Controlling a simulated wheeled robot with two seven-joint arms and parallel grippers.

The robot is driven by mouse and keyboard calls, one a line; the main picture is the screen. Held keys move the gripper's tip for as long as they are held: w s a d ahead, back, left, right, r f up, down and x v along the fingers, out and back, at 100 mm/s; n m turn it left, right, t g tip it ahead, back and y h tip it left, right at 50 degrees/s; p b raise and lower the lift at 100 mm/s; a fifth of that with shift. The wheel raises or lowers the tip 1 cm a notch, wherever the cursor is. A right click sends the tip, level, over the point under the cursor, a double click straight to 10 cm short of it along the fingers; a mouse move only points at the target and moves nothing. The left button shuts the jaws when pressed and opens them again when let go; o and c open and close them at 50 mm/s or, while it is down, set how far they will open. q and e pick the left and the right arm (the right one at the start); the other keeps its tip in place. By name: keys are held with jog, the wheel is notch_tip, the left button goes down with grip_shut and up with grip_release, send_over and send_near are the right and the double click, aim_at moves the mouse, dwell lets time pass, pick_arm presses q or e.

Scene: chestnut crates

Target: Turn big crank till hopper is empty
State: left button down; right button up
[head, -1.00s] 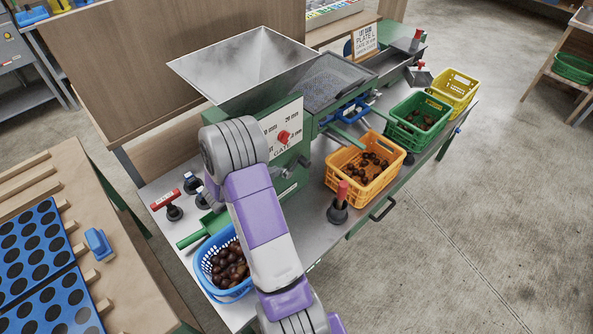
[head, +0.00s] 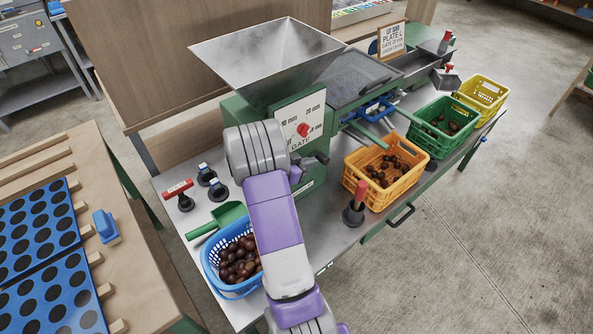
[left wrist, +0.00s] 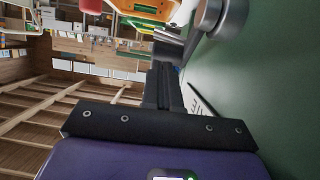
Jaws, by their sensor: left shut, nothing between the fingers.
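The grey metal hopper (head: 265,62) stands on the green machine. Its visible inner walls are bare, but its bottom is hidden. My left gripper (head: 313,162) is just below the gate dial (head: 303,130), partly hidden behind my own wrist. In the left wrist view its dark fingers (left wrist: 165,82) are shut and empty, beside the machine's green side. A round metal hub with a bar (left wrist: 207,18) is just beyond the fingertips; it looks like part of the crank. I cannot tell whether they touch. The crank is not clear in the head view. My right gripper is not in view.
A blue basket (head: 230,285) holds several chestnuts, with a green scoop (head: 222,215) behind it. Orange (head: 380,203) and green (head: 413,143) crates hold chestnuts; a yellow crate (head: 483,92) stands beyond. A red-handled tool (head: 355,205) stands near the orange crate.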

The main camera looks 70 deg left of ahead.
aim_at(322, 159)
pick_arm(q)
jog(key=shift+b+x, duration=0.35)
jog(key=shift+x, duration=0.8)
jog(key=shift+w+r+p, duration=0.15)
jog(key=shift+r+p, duration=0.05)
jog(key=shift+p, duration=0.75)
jog(key=w+g+p, duration=0.1)
jog(key=p, duration=0.4)
jog(key=w+g+h+p, duration=0.1)
jog(key=g+p, duration=0.1)
jog(key=p, duration=0.4)
jog(key=a+f+g+h+p, duration=0.1)
jog(key=g+p, duration=0.1)
jog(key=p, duration=0.3)
jog(key=shift+w, duration=0.4)
jog(key=shift+w+a+f+p, duration=0.2)
jog(key=shift+f+p, duration=0.25)
jog(key=shift+p, duration=0.55)
jog(key=shift+w+f+p, duration=0.2)
jog(key=shift+f+p, duration=0.05)
jog(key=shift+p, duration=0.05)
jog(key=shift+w+a+f, duration=0.1)
